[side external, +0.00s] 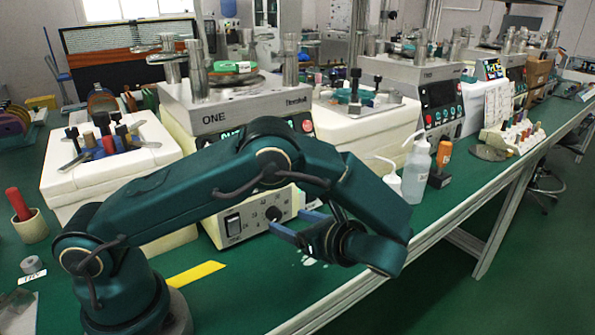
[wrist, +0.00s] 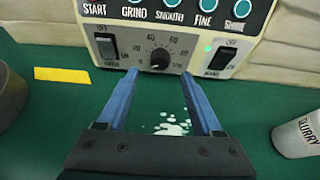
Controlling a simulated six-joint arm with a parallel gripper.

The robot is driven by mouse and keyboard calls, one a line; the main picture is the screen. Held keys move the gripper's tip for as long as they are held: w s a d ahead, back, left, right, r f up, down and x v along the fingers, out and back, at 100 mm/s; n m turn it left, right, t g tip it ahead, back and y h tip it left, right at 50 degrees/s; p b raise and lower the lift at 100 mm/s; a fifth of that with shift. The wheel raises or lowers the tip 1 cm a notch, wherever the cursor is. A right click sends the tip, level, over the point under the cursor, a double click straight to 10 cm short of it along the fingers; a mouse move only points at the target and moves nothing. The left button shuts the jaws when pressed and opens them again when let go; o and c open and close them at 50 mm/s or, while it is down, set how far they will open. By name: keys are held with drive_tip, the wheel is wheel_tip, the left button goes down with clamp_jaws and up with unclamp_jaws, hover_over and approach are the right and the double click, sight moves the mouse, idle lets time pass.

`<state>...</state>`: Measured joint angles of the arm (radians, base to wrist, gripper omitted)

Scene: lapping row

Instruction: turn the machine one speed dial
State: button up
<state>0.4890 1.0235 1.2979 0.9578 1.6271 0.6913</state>
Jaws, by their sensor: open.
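Machine ONE (side external: 215,118) stands on the green bench in the side view. Its black speed dial (side external: 273,213) is on the lower front panel, with a number scale around it. In the wrist view the dial (wrist: 160,59) is upper centre, facing me. My gripper (side external: 286,219) is open with two blue fingers pointing at the panel. In the wrist view my gripper (wrist: 159,75) has one fingertip left and one right of the dial, and nothing between them. Whether the fingertips touch the panel is unclear. The dial's pointer is too small to read.
A rocker switch (wrist: 107,46) is left of the dial and another switch (wrist: 222,57) is right. A button row (wrist: 165,10) runs above. A yellow strip (wrist: 62,75) and white spots (wrist: 172,125) mark the bench. A slurry container (wrist: 300,135) stands at right.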

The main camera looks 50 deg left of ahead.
sight(277, 217)
drive_tip(key=shift+x, duration=2.55)
clamp_jaws()
drive_tip(key=shift+n+t, duration=0.4)
unclamp_jaws()
drive_tip(key=shift+d, duration=0.15)
